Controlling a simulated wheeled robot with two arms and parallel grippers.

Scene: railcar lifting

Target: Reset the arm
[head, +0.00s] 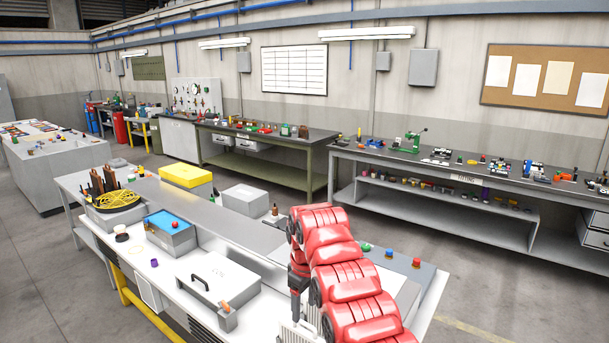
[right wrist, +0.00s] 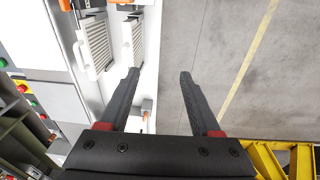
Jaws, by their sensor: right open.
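My right arm (head: 345,265) is red and ribbed. It rises from the bottom of the head view, bends over the white worktable, and its dark end (head: 298,283) points down at the table. My right gripper (right wrist: 159,74) has two black fingers spread apart in the right wrist view, with nothing between them. The fingers are over the table's edge, with grey floor beyond. My left arm and gripper do not show.
White ribbed pieces (right wrist: 95,47) lie near my right gripper. A yellow frame (right wrist: 270,155) stands below. Grey floor (head: 500,290) is clear at the right.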

